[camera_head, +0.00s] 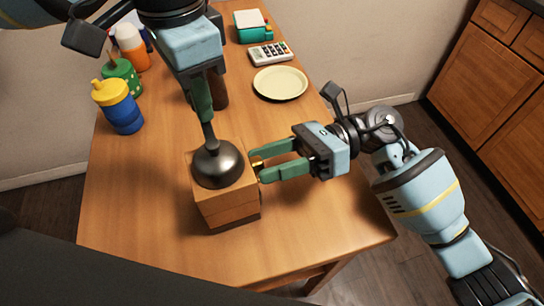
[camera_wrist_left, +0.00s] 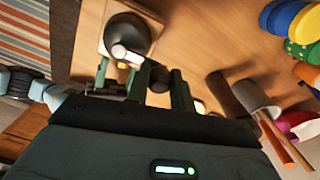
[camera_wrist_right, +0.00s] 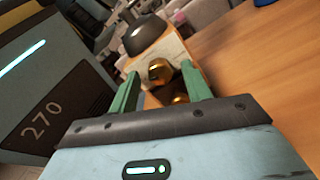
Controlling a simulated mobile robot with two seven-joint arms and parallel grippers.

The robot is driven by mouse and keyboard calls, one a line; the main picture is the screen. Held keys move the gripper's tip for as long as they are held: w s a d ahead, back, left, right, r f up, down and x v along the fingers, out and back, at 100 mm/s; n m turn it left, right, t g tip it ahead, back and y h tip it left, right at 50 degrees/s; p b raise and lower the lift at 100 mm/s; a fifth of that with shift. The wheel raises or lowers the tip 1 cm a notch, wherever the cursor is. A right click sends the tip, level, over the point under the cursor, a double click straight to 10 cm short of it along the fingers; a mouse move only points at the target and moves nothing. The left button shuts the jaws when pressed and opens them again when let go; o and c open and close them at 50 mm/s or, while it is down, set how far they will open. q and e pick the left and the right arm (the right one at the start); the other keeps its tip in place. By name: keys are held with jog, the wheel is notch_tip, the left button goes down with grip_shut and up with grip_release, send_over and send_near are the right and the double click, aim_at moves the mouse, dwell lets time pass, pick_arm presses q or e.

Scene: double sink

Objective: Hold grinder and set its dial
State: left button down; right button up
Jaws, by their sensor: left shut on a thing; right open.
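The grinder is a wooden box (camera_head: 228,205) with a dark metal dome (camera_head: 217,165) on top, standing upright on the table. My left gripper (camera_head: 206,118) comes down from above and is shut on the grinder's crank handle, which rises from the dome; the fingers partly hide the grip. In the left wrist view the dome (camera_wrist_left: 127,35) lies just beyond the fingers. My right gripper (camera_head: 278,168) is open at the box's right side. In the right wrist view a brass dial (camera_wrist_right: 160,69) sits between its open fingers, with another brass part (camera_wrist_right: 180,98) below it.
Blue-yellow (camera_head: 119,105), green (camera_head: 121,76) and orange-white (camera_head: 131,47) bottles stand at the table's left. A pale plate (camera_head: 280,83), a calculator (camera_head: 270,53) and a teal box (camera_head: 252,25) are at the back. The front right tabletop is clear.

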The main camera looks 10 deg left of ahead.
jog(key=v, duration=1.2)
jog(key=shift+w+d+f+n+g, duration=0.1)
jog(key=shift+w+n+g, duration=0.1)
jog(key=shift+n, duration=0.8)
jog(key=shift+w+n+g, duration=0.1)
jog(key=shift+w+n, duration=0.1)
jog(key=shift+n, duration=0.8)
jog(key=x, duration=1.2)
jog(key=shift+f, duration=0.1)
jog(key=shift+c, duration=0.6)
